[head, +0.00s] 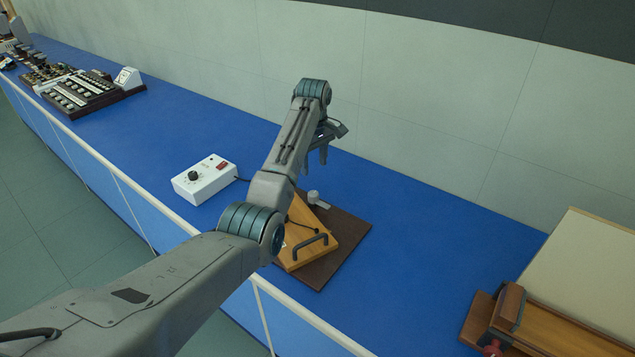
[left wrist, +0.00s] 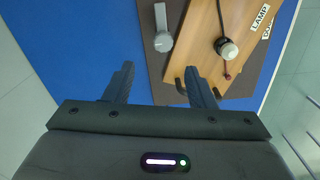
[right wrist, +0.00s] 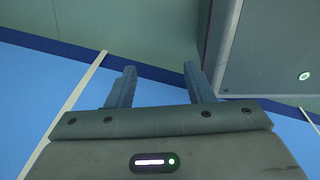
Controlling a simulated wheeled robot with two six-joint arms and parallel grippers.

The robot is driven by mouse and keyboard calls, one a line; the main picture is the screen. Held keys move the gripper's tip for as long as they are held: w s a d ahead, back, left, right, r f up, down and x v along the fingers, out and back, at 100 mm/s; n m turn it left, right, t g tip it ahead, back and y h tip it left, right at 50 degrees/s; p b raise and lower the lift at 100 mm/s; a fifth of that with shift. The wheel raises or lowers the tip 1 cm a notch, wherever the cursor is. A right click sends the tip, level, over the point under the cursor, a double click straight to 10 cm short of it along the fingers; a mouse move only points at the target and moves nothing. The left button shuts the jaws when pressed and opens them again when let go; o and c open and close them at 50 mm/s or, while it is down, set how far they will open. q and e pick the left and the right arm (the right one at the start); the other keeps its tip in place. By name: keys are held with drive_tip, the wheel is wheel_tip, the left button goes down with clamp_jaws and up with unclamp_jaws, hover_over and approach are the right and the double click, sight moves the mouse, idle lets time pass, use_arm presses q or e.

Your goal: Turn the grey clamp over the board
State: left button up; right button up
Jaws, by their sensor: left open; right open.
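The wooden board (head: 302,257) lies on a dark brown base (head: 345,250) on the blue bench, with a black handle at its near end. The grey clamp (head: 315,199) is on the base beside the board, partly behind my arm. In the left wrist view the clamp (left wrist: 161,30) shows a round end and a flat arm alongside the board (left wrist: 203,40), not over it. My left gripper (head: 325,148) is open and empty above the bench, beyond the clamp in the head view. My right gripper (right wrist: 160,70) is open and empty, away from the board.
A white control box (head: 204,180) with a black knob and red switch stands left of the board. A lamp socket (left wrist: 227,48) with a cable is on the board. A wooden apparatus (head: 545,320) stands at the right. A pale rail (head: 310,318) runs along the bench front.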

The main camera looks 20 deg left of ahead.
use_arm(q)
drive_tip(key=p, duration=0.2)
hover_over(314, 193)
drive_tip(key=f, duration=0.5)
drive_tip(key=shift+s+f, duration=0.1)
drive_tip(key=shift+s, duration=0.25)
drive_tip(key=f, duration=0.4)
drive_tip(key=shift+w+f, duration=0.2)
drive_tip(key=shift+w, duration=0.05)
drive_tip(key=shift+f, duration=0.1)
drive_tip(key=shift+c, duration=0.4)
drive_tip(key=c, duration=0.9)
use_arm(e)
drive_tip(key=s+r, duration=0.2)
drive_tip(key=s, duration=0.1)
drive_tip(key=shift+r, duration=0.25)
